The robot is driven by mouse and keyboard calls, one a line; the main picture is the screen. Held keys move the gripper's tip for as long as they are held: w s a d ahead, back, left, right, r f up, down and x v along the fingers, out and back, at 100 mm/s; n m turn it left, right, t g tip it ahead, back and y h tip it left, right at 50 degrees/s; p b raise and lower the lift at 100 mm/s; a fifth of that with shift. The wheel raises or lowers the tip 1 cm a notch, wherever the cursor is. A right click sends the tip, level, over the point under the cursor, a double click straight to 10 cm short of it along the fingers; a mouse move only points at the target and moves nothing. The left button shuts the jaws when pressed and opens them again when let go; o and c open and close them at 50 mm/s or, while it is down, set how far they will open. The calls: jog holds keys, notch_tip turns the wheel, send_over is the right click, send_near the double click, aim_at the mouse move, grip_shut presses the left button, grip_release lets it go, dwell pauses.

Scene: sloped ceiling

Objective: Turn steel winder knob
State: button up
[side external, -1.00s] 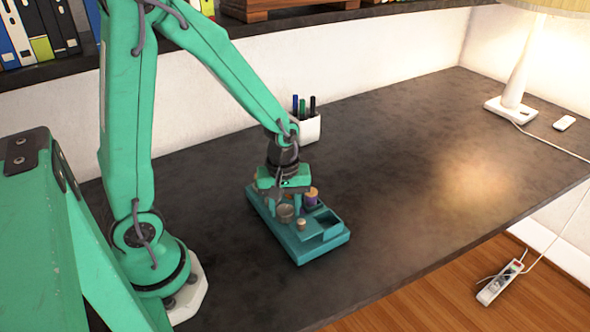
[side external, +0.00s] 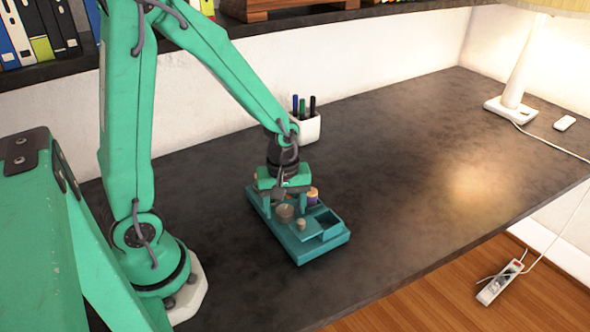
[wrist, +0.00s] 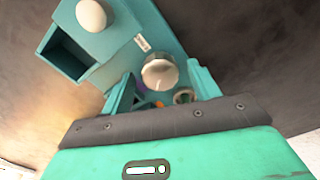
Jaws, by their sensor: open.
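The steel winder knob (side external: 285,212) is a round metal knob on the teal winder box (side external: 310,252) on the dark desk. In the wrist view the knob (wrist: 160,73) shows between my two fingers, near their tips. My gripper (side external: 284,206) is open, pointing down over the box, with one finger on each side of the knob. I see a gap between the knob and the fingers in the wrist view; contact at depth cannot be told. Behind the knob, purple and orange pieces are partly hidden by my gripper.
A smaller pale knob (side external: 301,224) and an open square compartment (side external: 325,221) are on the box's near end. A purple spool (side external: 312,196) stands close beside one finger. A white pen cup (side external: 307,128) is behind. The desk to the right is clear up to the lamp (side external: 513,85).

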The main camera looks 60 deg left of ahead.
aim_at(283, 211)
jog(key=shift+r, duration=3.9)
jog(key=shift+s, duration=0.1)
jog(key=s+r+m+t, duration=0.2)
jog(key=s+r+m, duration=0.2)
jog(key=r+m, duration=0.2)
jog(key=s+d+r+m+t, duration=0.1)
jog(key=s+r+m+t, duration=0.2)
jog(key=r+m, duration=0.3)
jog(key=shift+s+d+m, duration=0.25)
jog(key=shift+s+m, duration=0.1)
jog(key=shift+m, duration=0.15)
